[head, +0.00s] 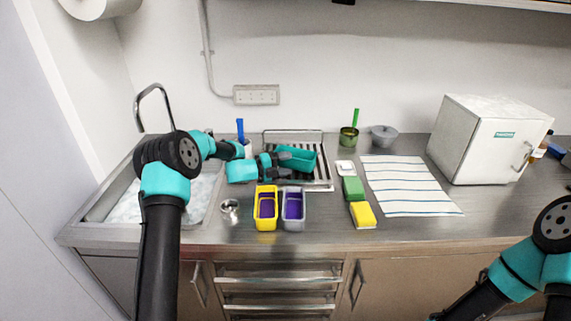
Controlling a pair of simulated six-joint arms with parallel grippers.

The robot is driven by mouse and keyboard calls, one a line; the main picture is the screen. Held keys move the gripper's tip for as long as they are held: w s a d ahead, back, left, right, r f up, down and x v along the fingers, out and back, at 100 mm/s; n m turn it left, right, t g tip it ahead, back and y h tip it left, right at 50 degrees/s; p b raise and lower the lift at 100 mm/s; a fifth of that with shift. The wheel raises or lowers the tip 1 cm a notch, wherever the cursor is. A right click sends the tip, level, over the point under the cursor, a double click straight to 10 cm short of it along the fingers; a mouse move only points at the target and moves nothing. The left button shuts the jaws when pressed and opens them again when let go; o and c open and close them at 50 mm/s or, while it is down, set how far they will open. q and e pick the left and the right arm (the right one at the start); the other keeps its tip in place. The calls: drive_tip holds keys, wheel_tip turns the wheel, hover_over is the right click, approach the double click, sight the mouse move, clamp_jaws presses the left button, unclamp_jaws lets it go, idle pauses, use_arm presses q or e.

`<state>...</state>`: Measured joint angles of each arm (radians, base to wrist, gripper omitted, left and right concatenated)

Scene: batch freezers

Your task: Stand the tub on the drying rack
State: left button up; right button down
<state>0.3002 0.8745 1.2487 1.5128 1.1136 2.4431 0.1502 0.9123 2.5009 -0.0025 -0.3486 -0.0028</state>
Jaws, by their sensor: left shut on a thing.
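A teal tub (299,156) is at the drying rack (326,178), over its slatted middle. My left gripper (277,164) reaches in from the left and is shut on the tub's near left side. The tub looks tilted. I cannot tell whether it touches the rack or hangs just above it. The gripper hides part of the tub and the rack's left side. My right arm shows at the lower right, but its gripper is out of the frame.
A yellow tub (265,221) and a grey tub (292,222), both purple inside, stand in front of the rack. A metal cup (230,207) is to their left, by the sink (121,207). Sponges (362,216) and a striped towel (410,187) lie to the right, before a white freezer (486,142).

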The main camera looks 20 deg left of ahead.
use_arm(q)
drive_tip(key=o, duration=0.9)
drive_tip(key=shift+f, duration=0.2)
drive_tip(key=shift+o, duration=0.2)
drive_tip(key=shift+r, duration=0.45)
drive_tip(key=v, duration=1.2)
drive_tip(key=shift+r, duration=0.25)
